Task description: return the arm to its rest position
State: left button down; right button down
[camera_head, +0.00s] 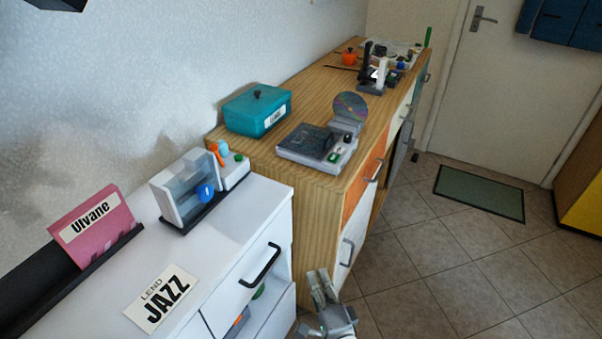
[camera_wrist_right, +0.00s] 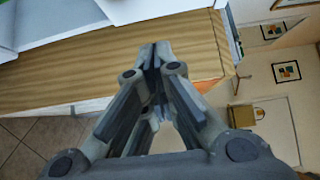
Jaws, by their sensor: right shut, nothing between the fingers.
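My right gripper (camera_head: 322,284) is at the bottom of the head view, in front of the cabinets and above the tiled floor. It also shows in the right wrist view (camera_wrist_right: 155,50), where its fingers meet at the tips. It is shut and holds nothing. My left gripper is not in view.
A white cabinet (camera_head: 262,196) stands at the left with a pink sleeve (camera_head: 92,228), a JAZZ card (camera_head: 162,298) and a clear box. A teal box (camera_head: 257,110) and a disc (camera_head: 350,106) are on the wooden cabinet.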

jog(key=s+d+f+n+g+p, duration=0.1)
jog(key=s+d+f+n+g, duration=0.15)
jog(key=s+f, duration=0.4)
jog(key=s+d+f+n+g+p, duration=0.1)
jog(key=s+f+n+g, duration=0.25)
jog(key=f, duration=0.65)
jog(key=s+d+f+n+g, duration=0.15)
jog(key=s+f+n, duration=0.25)
jog(key=f, duration=0.5)
jog(key=s+d+f+n+g+h, duration=0.1)
jog(key=s+d+f+n+g, duration=0.1)
jog(key=s, duration=0.7)
jog(key=s+d+f+n+g+h+p, duration=0.1)
jog(key=s+d+f+n+g, duration=0.2)
jog(key=s, duration=0.6)
jog(key=s+d+f+n+g+h+p, duration=0.1)
jog(key=s+d+f+n+g, duration=0.2)
jog(key=s+f, duration=0.4)
jog(key=shift+s+d+g, duration=0.55)
jog(key=shift+s+d, duration=0.45)
jog(key=shift+d, duration=0.25)
jog(key=shift+f, duration=0.1)
